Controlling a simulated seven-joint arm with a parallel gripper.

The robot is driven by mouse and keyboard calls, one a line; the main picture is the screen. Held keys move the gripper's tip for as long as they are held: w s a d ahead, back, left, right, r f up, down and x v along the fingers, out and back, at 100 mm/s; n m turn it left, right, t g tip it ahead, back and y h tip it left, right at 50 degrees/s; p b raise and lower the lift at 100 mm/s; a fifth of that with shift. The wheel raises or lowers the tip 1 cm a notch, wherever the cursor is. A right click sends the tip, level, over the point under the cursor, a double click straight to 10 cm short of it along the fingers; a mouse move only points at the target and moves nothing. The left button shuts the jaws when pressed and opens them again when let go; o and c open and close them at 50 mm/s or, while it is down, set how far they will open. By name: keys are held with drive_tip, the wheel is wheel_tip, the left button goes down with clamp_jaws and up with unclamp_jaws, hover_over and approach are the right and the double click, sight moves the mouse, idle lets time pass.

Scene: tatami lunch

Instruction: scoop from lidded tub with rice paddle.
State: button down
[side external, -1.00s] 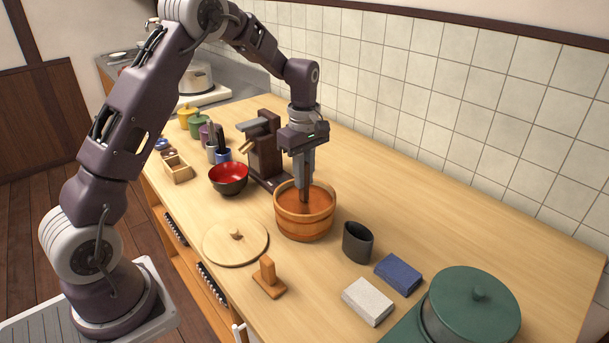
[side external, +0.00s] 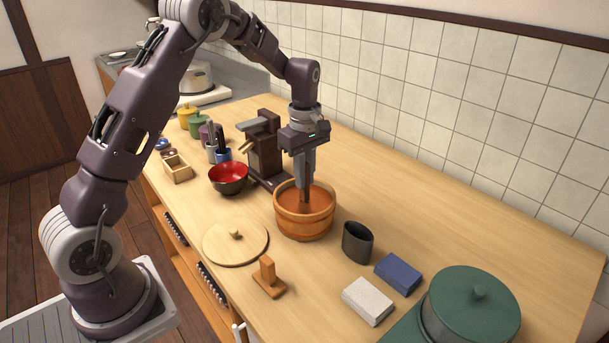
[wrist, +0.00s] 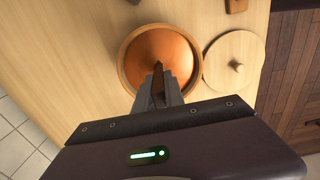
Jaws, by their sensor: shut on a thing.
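The wooden tub (side external: 304,222) stands uncovered on the counter with an orange-brown inside; it also shows in the wrist view (wrist: 130,47). Its round lid (side external: 252,249) lies flat on the counter to the left of it, and in the wrist view the lid (wrist: 220,58) lies to the right. My gripper (side external: 304,184) points down over the tub and is shut on the dark rice paddle (wrist: 158,76). The paddle reaches down into the tub. Its lower end and what it touches are hard to make out.
A red-lined bowl (side external: 229,177) and a dark brown machine (side external: 264,155) stand left of and behind the tub. A wooden stand (side external: 268,277), dark cup (side external: 357,243), grey block (side external: 368,301), blue block (side external: 398,274) and green pot (side external: 470,308) stand in front and right. The counter by the wall is clear.

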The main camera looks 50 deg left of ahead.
drive_tip(key=shift+r, duration=5.05)
